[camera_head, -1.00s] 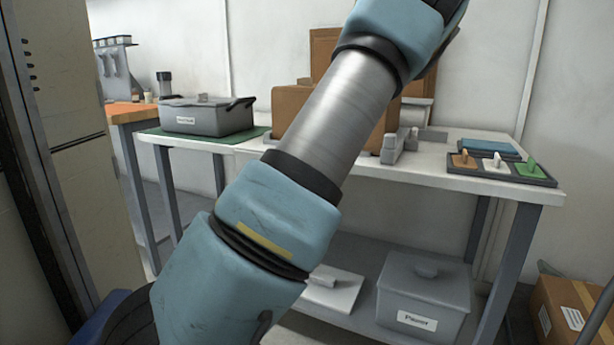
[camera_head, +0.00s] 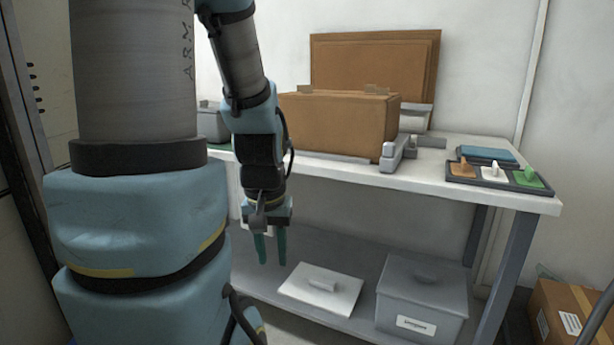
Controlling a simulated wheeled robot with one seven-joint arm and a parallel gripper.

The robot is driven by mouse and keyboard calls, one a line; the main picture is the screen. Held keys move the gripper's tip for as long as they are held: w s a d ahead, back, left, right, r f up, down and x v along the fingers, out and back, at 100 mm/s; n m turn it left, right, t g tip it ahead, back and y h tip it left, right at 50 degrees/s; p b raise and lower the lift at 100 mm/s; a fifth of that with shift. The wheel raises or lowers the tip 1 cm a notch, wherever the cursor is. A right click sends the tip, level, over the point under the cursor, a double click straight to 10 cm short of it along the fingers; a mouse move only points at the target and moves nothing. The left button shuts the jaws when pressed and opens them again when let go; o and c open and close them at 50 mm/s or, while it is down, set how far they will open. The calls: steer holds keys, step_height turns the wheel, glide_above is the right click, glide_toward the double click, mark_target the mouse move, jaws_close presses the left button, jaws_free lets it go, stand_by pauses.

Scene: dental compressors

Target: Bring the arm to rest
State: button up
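My gripper (camera_head: 272,250) hangs at the end of my folded arm, left of the middle of the view. Its two green fingers point down and stand apart, with nothing seen between them. It is in front of the white table (camera_head: 440,194), with its fingers below the level of the tabletop and apart from the things around it. My upper arm fills the left of the view.
On the table stand a brown box (camera_head: 340,124), a tray (camera_head: 508,178) with coloured pieces, and a grey bin (camera_head: 211,124), partly hidden. The lower shelf holds a white lid (camera_head: 318,290) and a grey lidded box (camera_head: 420,297). A cardboard box (camera_head: 572,310) is at the lower right.

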step_height(320, 180, up, 23)
steer(key=p, duration=2.1)
steer(key=shift+f, duration=0.15)
